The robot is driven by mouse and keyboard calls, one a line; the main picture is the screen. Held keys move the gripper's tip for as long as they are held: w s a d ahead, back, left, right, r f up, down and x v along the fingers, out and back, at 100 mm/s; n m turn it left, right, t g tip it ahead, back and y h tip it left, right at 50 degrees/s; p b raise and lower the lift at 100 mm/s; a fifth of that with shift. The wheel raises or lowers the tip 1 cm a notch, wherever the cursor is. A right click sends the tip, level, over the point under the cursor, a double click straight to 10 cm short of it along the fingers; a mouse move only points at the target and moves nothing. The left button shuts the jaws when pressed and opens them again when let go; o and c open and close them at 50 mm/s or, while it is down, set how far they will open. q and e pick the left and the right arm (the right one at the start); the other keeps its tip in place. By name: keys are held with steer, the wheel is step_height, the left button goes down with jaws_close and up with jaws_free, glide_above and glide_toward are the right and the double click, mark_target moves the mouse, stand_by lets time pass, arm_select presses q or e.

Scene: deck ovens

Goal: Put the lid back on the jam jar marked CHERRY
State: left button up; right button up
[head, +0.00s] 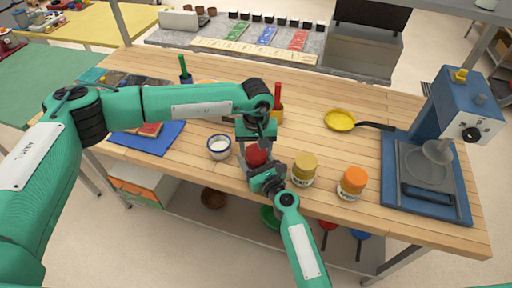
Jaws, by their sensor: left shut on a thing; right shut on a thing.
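A red lid (256,155) shows at the table's front edge, under my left gripper (255,148), which points down and is shut on it. My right gripper (259,173) comes up from below and is shut at the jar just under the red lid; that jar is almost wholly hidden by the gripper. I cannot read CHERRY on it, nor tell whether the lid touches the jar's rim. To the right stand a jar with a mustard-yellow lid (304,163) and a jar with an orange lid (354,180), both upright with labels too small to read.
A white and blue cup (219,147) stands close left of the grippers. A red-handled thing (277,97) stands behind. A blue mat (155,140) lies left. The wood between pan and jars is clear.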

arm_select(q)
steer(key=shift+w+m, duration=0.1)
steer(key=shift+m, duration=0.6)
steer(key=o, duration=1.1)
steer(key=shift+r, duration=0.1)
steer(key=shift+r, duration=2.2)
steer(key=shift+c, duration=0.5)
